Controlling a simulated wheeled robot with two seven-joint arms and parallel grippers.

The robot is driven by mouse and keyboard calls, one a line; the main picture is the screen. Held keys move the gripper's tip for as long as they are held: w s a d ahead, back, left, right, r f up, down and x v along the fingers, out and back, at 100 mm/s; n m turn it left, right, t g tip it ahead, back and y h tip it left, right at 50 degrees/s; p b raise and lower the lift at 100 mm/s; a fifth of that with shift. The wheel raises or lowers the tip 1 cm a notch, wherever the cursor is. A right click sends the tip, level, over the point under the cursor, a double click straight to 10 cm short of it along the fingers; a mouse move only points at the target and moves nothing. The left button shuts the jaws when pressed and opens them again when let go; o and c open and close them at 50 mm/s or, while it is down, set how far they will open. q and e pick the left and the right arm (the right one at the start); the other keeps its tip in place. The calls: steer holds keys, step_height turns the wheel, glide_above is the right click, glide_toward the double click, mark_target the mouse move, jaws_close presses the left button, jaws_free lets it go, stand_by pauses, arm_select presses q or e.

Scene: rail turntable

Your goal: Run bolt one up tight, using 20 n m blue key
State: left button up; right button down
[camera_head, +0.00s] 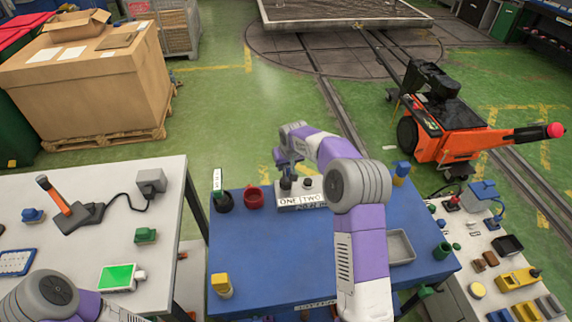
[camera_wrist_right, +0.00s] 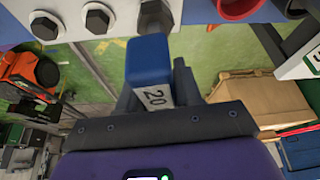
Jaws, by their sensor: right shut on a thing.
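A pale block (camera_head: 301,206) with labels ONE and TWO stands on the blue table, with dark bolt heads on it. In the right wrist view several hex bolt heads show along the top, one (camera_wrist_right: 155,15) just beyond the key. My right gripper (camera_wrist_right: 155,82) is shut on the blue key (camera_wrist_right: 149,58), marked 20. The key's blue end points toward that bolt head; I cannot tell whether they touch. In the head view my right arm reaches over the block, and the key is not clearly seen. My left arm shows at lower left; its gripper is out of frame.
On the blue table (camera_head: 250,262) stand a red cup (camera_head: 253,197), a dark holder (camera_head: 222,201), a yellow piece (camera_head: 221,286) and a grey tray (camera_head: 401,248). A white table (camera_head: 60,185) stands left, a crowded bench right. The blue table's middle left is clear.

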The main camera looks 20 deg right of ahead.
steer(key=shift+a+m+h+b, duration=0.1)
steer(key=shift+m+h+b, duration=0.3)
steer(key=shift+m, duration=0.6)
steer(key=m+h, duration=0.1)
steer(key=m, duration=0.2)
steer(key=shift+g, duration=0.4)
steer(key=m+h, duration=0.1)
steer(key=m, duration=0.2)
steer(key=shift+r+g+p, duration=0.1)
steer(key=shift+g+p, duration=0.2)
steer(key=shift+g, duration=0.1)
steer(key=shift+m+g+h+p, duration=0.3)
steer(key=shift+m+p, duration=0.1)
steer(key=shift+m, duration=0.7)
